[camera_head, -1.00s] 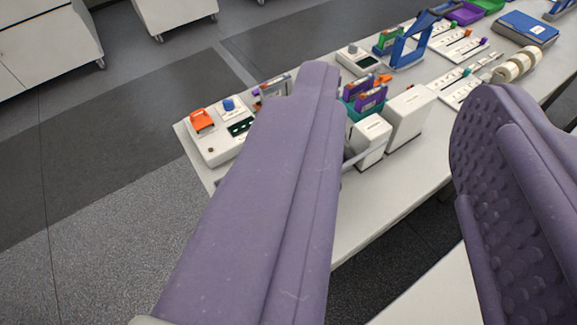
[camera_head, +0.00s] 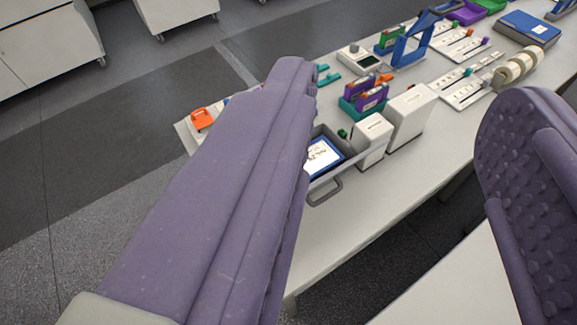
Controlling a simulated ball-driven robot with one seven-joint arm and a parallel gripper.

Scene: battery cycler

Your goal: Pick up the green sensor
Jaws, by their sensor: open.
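My gripper (camera_head: 408,82) is open and empty, with one purple finger left of centre and one at the right edge. It is above and in front of the long bench, and the gap between its fingers looks onto it. Several green things are on the bench, and I cannot tell which is the green sensor. A green block (camera_head: 389,38) is in a rack at the back. Teal flat pieces (camera_head: 327,78) lie beside the left fingertip. A small green knob (camera_head: 342,134) is by a grey tray. The left finger hides part of the bench.
The bench (camera_head: 385,200) has a clear front strip. Two white boxes (camera_head: 410,118) stand mid-bench by a grey tray (camera_head: 335,177) holding a blue-edged item. A blue frame (camera_head: 410,48), a blue binder (camera_head: 528,28) and an orange-handled device (camera_head: 201,119) are also there.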

